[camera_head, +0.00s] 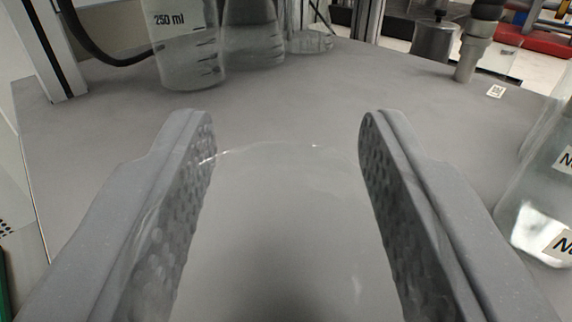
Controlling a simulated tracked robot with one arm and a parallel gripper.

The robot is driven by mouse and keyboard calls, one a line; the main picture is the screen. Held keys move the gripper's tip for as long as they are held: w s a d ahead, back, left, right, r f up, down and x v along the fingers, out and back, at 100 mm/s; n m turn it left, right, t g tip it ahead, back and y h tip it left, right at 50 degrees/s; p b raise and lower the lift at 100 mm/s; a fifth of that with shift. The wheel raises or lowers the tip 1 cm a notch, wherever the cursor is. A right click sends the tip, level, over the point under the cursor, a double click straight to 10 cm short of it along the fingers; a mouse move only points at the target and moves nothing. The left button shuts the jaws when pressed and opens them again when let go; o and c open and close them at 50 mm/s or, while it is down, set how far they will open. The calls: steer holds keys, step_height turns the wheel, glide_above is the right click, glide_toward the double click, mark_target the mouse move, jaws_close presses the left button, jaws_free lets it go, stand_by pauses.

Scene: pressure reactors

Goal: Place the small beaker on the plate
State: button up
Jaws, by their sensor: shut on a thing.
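My gripper (283,128) reaches forward with its two grey, dimpled fingers apart. It is shut on the small beaker (285,185), a clear glass vessel between the fingers. Its thin rim shows as a faint bright arc near the fingertips, and its lower part is hard to make out. The flat grey surface (300,95) lies beyond and beneath the beaker. I cannot tell whether this surface is the plate, and no separate plate is clear.
At the back left stand a glass vessel marked 250 ml (187,50), another glass vessel (253,38) and a low glass piece (312,41). Labelled glassware (535,190) stands close on the right. A metal post (470,58) stands back right. The middle of the surface is clear.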

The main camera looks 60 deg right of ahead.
steer(key=shift+f, duration=0.45)
steer(key=o, duration=1.1)
steer(key=shift+c, duration=0.2)
